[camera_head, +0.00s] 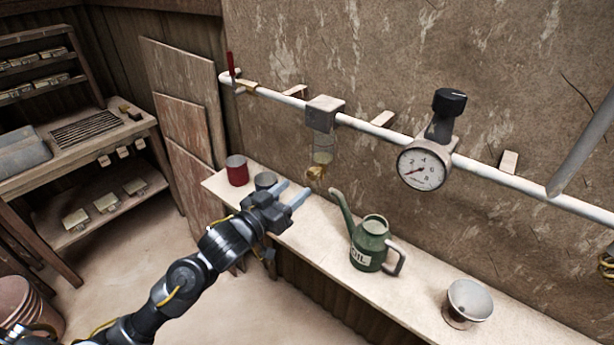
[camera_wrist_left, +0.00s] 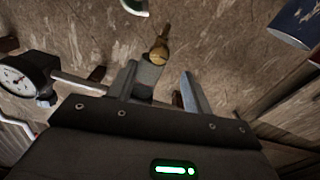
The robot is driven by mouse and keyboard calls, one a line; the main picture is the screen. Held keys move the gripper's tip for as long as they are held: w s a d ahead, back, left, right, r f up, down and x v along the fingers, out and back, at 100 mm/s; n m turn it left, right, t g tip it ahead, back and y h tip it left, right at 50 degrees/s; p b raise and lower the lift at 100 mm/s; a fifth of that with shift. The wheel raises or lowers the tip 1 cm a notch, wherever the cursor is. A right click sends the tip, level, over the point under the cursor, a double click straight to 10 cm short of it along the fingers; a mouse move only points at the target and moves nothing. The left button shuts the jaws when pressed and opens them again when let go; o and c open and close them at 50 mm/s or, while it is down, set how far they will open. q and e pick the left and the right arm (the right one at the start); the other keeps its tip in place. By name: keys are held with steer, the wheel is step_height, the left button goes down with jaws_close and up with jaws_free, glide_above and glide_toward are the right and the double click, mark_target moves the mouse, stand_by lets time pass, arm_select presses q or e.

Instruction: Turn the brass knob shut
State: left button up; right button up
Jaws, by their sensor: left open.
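The small brass knob (camera_head: 316,173) hangs at the bottom of a clear bowl (camera_head: 323,151) under a grey block (camera_head: 324,114) on the white wall pipe. My left gripper (camera_head: 291,192) is open and empty, below and left of the knob in the head view, with its fingers pointing up and right. In the left wrist view, the brass knob (camera_wrist_left: 159,51) shows beyond the open left gripper (camera_wrist_left: 163,82), nearer the left finger in the picture and apart from both. My right gripper is not in view.
The shelf below holds a red can (camera_head: 237,170), a dark blue can (camera_head: 265,181) beside my gripper, a green oil can (camera_head: 369,243) and a pale cup (camera_head: 468,301). A gauge (camera_head: 422,166) and a red lever (camera_head: 231,66) sit on the pipe (camera_head: 377,130).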

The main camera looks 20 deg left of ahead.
mark_target(311, 177)
arm_select(q)
steer(key=p+x, duration=0.1)
steer(key=x, duration=0.5)
steer(key=shift+w, duration=0.1)
steer(key=c, duration=1)
